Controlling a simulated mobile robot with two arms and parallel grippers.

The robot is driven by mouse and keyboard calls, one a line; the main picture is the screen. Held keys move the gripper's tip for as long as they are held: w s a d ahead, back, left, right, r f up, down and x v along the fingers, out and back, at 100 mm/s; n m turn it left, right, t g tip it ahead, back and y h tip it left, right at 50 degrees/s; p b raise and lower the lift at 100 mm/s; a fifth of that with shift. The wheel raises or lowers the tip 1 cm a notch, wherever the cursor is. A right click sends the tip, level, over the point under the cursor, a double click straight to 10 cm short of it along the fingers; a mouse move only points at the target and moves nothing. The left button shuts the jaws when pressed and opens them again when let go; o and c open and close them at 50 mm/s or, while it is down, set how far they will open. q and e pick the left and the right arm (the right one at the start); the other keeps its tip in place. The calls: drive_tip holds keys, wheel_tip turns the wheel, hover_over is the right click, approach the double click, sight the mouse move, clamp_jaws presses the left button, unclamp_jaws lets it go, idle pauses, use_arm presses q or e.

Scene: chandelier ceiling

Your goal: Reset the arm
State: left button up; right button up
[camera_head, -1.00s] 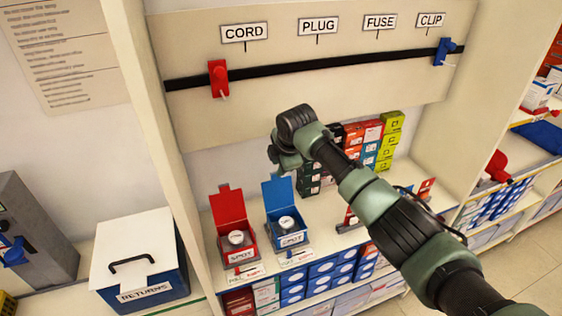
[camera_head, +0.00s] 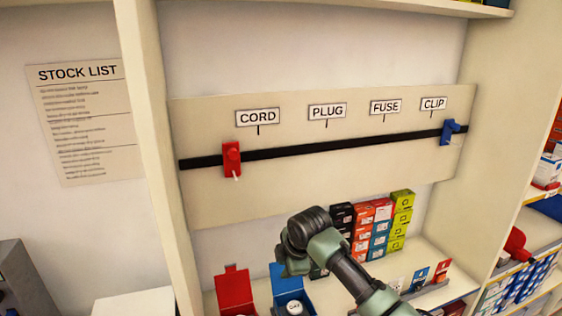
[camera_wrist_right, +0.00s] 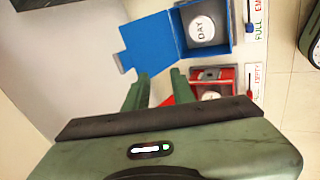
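My right arm comes in from the lower right in the head view, in front of the shelf. My right gripper (camera_head: 290,267) is by the shelf's lower part, its fingers hard to make out there. In the right wrist view, its two green fingers (camera_wrist_right: 160,80) stand apart with nothing between them. The open blue box (camera_wrist_right: 208,28) with a round "DAY" item (camera_wrist_right: 202,29) lies just beyond the fingertips. The open red box (camera_wrist_right: 222,78) is partly hidden behind the gripper. My left gripper is not in view.
A board (camera_head: 330,190) carries a black rail (camera_head: 300,150) with a red slider (camera_head: 232,160) near CORD and a blue slider (camera_head: 449,132) near CLIP. Several coloured cartons (camera_head: 372,228) stand behind the arm. A shelf side wall (camera_head: 150,150) is at left.

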drive_tip(key=s+d+f+m+y, duration=0.15)
drive_tip(key=s+f+m, duration=0.25)
drive_tip(key=s+f, duration=0.45)
drive_tip(key=s+d+f+m+h, duration=0.1)
drive_tip(key=s+d+f+m, duration=0.3)
drive_tip(key=s, duration=0.8)
drive_tip(key=s+d+m+g+h, duration=0.1)
drive_tip(key=s+d+m, duration=0.5)
drive_tip(key=s, duration=0.5)
drive_tip(key=s+d+m+h, duration=0.2)
drive_tip(key=s+d+m, duration=0.3)
drive_tip(key=s+d, duration=0.45)
wheel_tip(320, 180, down, 25)
drive_tip(key=s+a+g+b, duration=0.1)
drive_tip(key=s+a+b, duration=0.1)
drive_tip(key=s+d+f+n+g, duration=0.1)
drive_tip(key=s+d+f, duration=0.1)
drive_tip(key=s+f, duration=1.5)
wheel_tip(320, 180, down, 2)
drive_tip(key=shift+s+d+f+g+b, duration=0.25)
drive_tip(key=shift+s+d+g+b, duration=0.05)
drive_tip(key=shift+d+g+b, duration=0.1)
